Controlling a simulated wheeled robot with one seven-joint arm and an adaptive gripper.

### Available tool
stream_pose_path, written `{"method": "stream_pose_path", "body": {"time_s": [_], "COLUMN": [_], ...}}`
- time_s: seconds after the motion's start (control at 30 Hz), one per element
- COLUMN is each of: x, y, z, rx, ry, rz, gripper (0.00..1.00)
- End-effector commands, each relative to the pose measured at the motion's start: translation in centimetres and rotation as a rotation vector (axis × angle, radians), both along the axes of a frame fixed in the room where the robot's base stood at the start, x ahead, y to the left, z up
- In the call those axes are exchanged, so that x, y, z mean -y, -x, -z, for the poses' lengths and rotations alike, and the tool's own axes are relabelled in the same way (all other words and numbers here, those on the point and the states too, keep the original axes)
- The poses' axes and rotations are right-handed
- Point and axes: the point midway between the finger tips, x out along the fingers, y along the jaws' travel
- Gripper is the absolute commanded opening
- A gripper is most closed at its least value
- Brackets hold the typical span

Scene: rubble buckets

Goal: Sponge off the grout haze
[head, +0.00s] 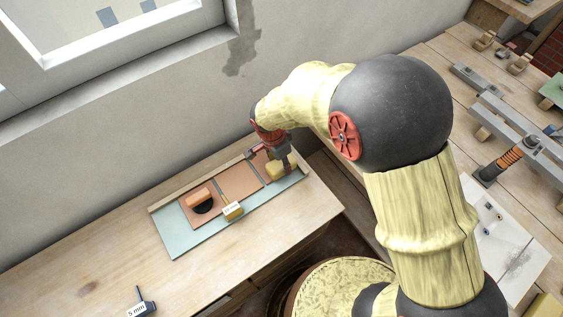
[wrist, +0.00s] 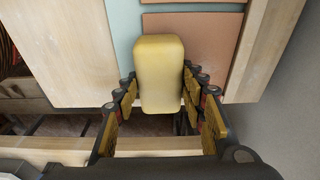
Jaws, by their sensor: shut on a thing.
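My gripper (wrist: 160,105) is shut on a yellow sponge (wrist: 160,62), with its fingers on either side of it. In the head view the sponge (head: 281,169) is at the right end of the tiled board, over or on it; I cannot tell whether it touches. Terracotta tiles (head: 240,182) lie in a row on the pale blue-green board (head: 181,242). Grout haze is too fine to make out.
A wooden strip (head: 165,199) runs along the board's back edge. A tool labelled 5 mm (head: 141,304) lies at the bench front. A round tub (head: 340,283) stands below, right of the bench. The left bench top (head: 75,265) is clear.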

Motion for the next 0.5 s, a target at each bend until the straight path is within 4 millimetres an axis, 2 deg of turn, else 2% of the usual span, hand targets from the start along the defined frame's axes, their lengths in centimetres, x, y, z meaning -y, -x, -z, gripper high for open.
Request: {"method": "stream_pose_path", "body": {"time_s": [0.5], "x": [-2.1], "y": [-2.7], "z": [0.2], "rx": [0.001], "ry": [-0.002], "rz": [-0.001], "gripper": [0.21]}}
